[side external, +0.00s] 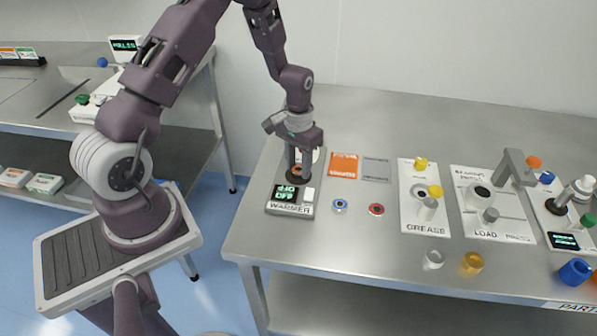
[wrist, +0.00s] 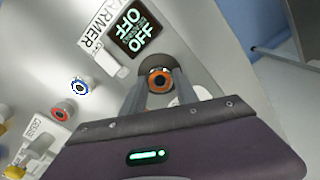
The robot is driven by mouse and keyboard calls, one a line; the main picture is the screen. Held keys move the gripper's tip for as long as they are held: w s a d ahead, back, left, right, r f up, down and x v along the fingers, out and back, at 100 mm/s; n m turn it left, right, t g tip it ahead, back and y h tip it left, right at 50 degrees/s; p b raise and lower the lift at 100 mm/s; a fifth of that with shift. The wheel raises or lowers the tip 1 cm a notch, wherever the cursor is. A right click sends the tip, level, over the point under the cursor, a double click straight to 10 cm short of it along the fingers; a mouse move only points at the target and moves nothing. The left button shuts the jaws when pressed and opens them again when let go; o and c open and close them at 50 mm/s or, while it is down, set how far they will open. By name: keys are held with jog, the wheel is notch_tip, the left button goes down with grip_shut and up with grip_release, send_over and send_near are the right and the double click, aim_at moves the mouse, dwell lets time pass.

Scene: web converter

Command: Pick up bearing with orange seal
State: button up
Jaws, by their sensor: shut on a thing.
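The bearing with the orange seal (side external: 297,169) is at the warmer (side external: 290,208), between my fingertips. In the wrist view the bearing (wrist: 158,82) shows as an orange ring with a dark centre. My gripper (side external: 298,163) points down over the back part of the warmer and is shut on this bearing; the fingers (wrist: 157,88) stand on either side of it. Whether the bearing touches the warmer's plate or is just above it, I cannot tell.
A blue-ringed bearing (side external: 340,205) and a red-ringed bearing (side external: 376,209) lie right of the warmer. Behind them are an orange mat (side external: 344,166) and a grey mat (side external: 376,170). The grease station (side external: 424,223) and load press (side external: 494,225) stand further right.

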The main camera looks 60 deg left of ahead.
grip_shut()
jog(key=shift+r, duration=3)
